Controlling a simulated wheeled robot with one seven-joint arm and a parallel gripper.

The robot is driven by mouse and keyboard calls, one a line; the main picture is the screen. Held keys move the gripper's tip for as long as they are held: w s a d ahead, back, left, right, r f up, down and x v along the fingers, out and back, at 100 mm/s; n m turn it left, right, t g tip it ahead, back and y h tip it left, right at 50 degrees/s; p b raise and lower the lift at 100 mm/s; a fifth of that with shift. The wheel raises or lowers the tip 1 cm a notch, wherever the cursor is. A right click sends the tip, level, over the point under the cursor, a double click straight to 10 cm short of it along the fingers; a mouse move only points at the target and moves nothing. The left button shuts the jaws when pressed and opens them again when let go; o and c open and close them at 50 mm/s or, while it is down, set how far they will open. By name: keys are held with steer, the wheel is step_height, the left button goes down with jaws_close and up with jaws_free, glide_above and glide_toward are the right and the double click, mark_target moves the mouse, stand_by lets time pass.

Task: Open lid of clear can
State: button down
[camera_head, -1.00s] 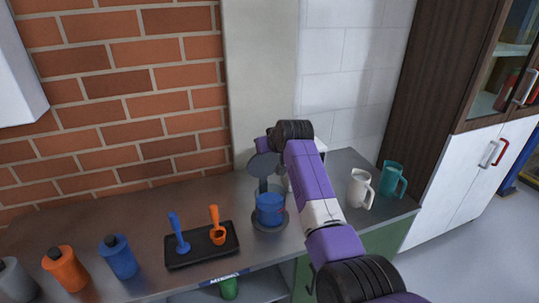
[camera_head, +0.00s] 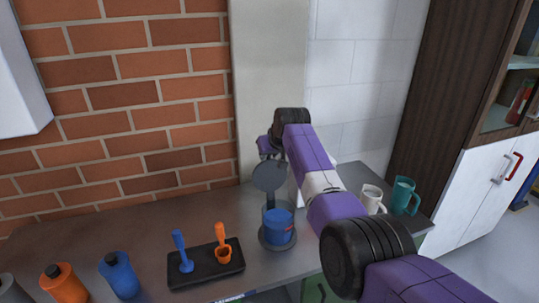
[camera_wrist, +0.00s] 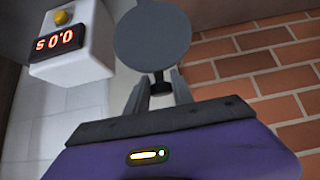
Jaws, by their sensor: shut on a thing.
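The clear can (camera_head: 268,232) stands on the counter with blue contents (camera_head: 279,226) and a grey base. Its round grey lid (camera_head: 269,176) is off the rim, tipped steeply above and behind the can; whether it still touches the can is unclear. In the wrist view the lid (camera_wrist: 152,38) shows as a grey disc in front of the fingers. My gripper (camera_wrist: 160,84) is shut on the lid's small dark knob (camera_wrist: 160,88). In the head view my fingers are hidden behind the lid and arm.
A black tray (camera_head: 205,277) with a blue scoop and an orange scoop lies left of the can. Blue (camera_head: 119,275) and orange (camera_head: 64,284) bottles stand farther left. White (camera_head: 371,198) and teal (camera_head: 402,196) mugs are at right. A white box with a display (camera_wrist: 72,45) is close by.

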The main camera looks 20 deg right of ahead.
steer(key=c, duration=1.1)
jaws_free()
steer(key=shift+r, duration=0.15)
steer(key=v, duration=0.7)
steer(key=shift+s+b, duration=0.25)
steer(key=shift+b, duration=0.2)
steer(key=shift+r, duration=0.1)
